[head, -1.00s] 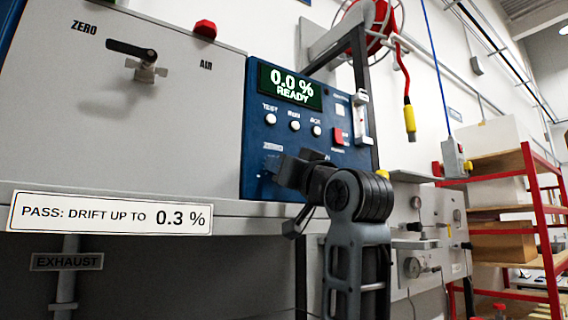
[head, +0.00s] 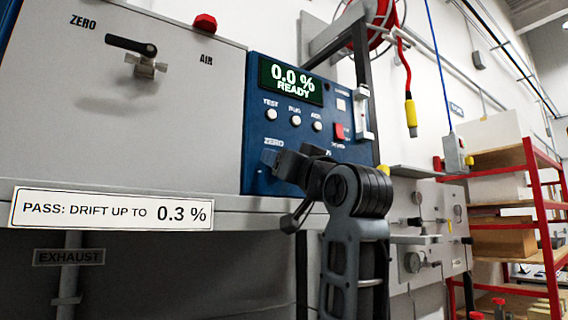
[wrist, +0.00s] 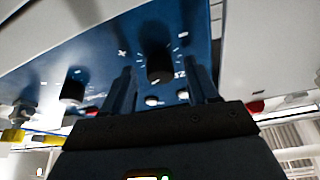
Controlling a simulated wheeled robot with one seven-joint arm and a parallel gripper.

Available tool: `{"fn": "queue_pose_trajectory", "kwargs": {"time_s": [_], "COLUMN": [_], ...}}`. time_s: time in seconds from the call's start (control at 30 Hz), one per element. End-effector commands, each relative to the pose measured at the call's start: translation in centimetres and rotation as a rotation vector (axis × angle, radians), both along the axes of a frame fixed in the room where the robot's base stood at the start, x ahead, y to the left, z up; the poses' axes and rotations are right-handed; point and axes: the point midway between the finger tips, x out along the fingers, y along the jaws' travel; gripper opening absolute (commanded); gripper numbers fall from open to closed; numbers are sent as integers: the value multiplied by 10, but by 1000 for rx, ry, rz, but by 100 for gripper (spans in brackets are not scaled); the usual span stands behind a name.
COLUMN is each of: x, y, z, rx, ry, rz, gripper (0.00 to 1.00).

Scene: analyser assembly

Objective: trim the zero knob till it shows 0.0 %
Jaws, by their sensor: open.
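The ZERO label shows on the panel's lower left, just above my gripper (head: 272,160), which covers the knob there in the head view. In the wrist view a dark round knob (wrist: 158,64), with tick marks around it, appears between the two fingers of my gripper (wrist: 163,82). The fingers are apart, with space on both sides of the knob. A label beginning with "Z" is partly hidden by the right finger.
A second dark knob (wrist: 73,87) is on the panel, left of my fingers in the wrist view. Above the ZERO label are several white buttons (head: 296,121) and a red switch (head: 340,131). A grey cabinet with a lever (head: 131,46) stands at left, above a ledge.

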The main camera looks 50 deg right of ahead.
Motion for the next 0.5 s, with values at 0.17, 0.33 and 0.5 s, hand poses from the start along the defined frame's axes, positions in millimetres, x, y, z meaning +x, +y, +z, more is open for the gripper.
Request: {"fn": "queue_pose_trajectory", "kwargs": {"time_s": [0.17, 0.33, 0.5], "x": [-2, -18, -43], "y": [1, 7, 16], "z": [-1, -9, -20], "rx": [0, -1, -1], "ry": [-1, -2, -2], "rz": [0, 0, 0], "gripper": [59, 59, 59]}}
